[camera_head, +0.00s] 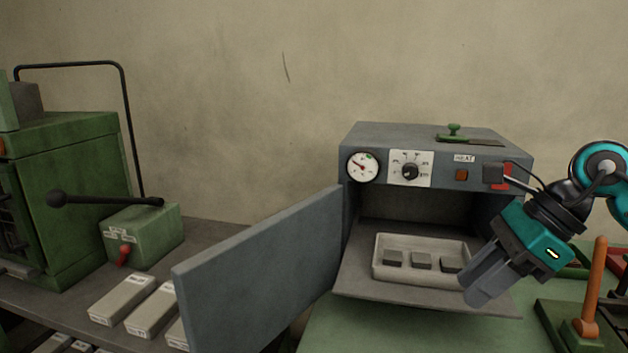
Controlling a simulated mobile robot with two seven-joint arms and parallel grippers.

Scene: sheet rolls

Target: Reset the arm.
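My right gripper (474,290) comes in from the right, its grey fingers angled down and left in front of the oven's opening. The fingers overlap the right end of a pale tray (420,279) in this view. I cannot tell whether they touch the tray or how wide they are apart. The tray sits at the mouth of a grey oven (440,150) and holds several small dark blocks (421,261). My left gripper is not in view.
The oven door (265,275) stands open to the left. A gauge (363,167) and dial are on the oven front. A green machine (70,190), a lever box (143,235) and pale labelled boxes (122,299) are left. An orange handle (593,280) stands upright at right.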

